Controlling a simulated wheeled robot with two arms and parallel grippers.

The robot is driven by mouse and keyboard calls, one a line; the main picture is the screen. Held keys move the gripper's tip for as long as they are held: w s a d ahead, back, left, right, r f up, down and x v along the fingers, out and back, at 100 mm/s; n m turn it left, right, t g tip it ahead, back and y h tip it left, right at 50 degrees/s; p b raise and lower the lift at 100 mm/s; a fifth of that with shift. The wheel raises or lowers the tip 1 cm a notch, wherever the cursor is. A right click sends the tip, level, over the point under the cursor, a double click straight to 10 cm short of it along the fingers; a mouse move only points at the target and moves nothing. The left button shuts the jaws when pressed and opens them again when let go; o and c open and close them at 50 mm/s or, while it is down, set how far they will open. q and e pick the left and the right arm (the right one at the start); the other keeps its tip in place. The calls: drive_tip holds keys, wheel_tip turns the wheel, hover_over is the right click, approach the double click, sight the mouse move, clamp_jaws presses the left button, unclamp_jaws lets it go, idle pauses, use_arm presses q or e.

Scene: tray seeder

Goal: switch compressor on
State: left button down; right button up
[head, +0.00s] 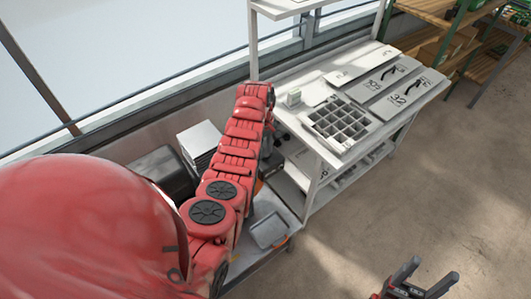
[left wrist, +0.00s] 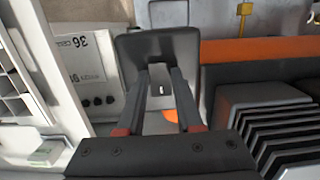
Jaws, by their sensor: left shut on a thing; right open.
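In the left wrist view, my left gripper (left wrist: 161,72) is shut on a dark part between its fingers, which looks like the compressor's switch (left wrist: 162,89). A small white mark shows on this part. A dark grey rectangular housing (left wrist: 187,46) stands around the fingertips. Black fins (left wrist: 268,125), apparently of the compressor, lie at the right, below an orange bar (left wrist: 262,50). In the head view, my red left arm hides most of this spot. My right gripper (head: 425,278) is open and empty over the floor at the lower right.
A white workbench (head: 345,165) holds a compartment tray (head: 338,122) and two numbered grey panels (head: 410,93). A low metal surface with a small grey tray (head: 269,231) stands beside it. Shelves (head: 440,12) stand at the back right. The floor (head: 450,180) at right is clear.

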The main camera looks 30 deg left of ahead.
use_arm(q)
drive_tip(key=shift+w+a+f+g+h+b, duration=0.15)
drive_tip(key=shift+h+b, duration=0.2)
drive_tip(key=shift+b, duration=1.25)
drive_tip(key=shift+s+a+f+g+h+b, duration=0.15)
drive_tip(key=shift+h+b, duration=0.2)
drive_tip(key=shift+b, duration=1.25)
drive_tip(key=shift+w+r+b, duration=0.15)
drive_tip(key=shift+r+b, duration=0.15)
drive_tip(key=c, duration=0.6)
unclamp_jaws()
drive_tip(key=shift+o, duration=0.2)
